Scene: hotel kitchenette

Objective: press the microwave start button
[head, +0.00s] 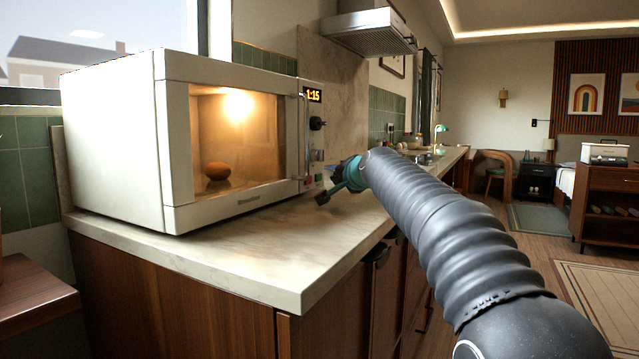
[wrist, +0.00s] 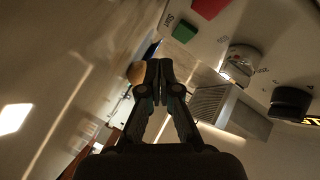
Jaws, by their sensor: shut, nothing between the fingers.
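The white microwave (head: 110,140) stands on the counter with its door shut. Its inside is lit, a round orange-brown item (head: 217,171) is in it, and its display (head: 313,95) reads 1:15. My gripper (wrist: 159,66) is shut and empty, in front of the panel's lower part. In the wrist view its tips appear apart from the green button. In the head view my gripper (head: 326,196) is small beside the microwave's right side.
The pale stone counter (head: 290,230) has clear room in front of the microwave. The vertical door handle (head: 304,135) stands out beside the panel. A range hood (head: 368,30) hangs beyond, above the counter. Open wooden floor lies to the right.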

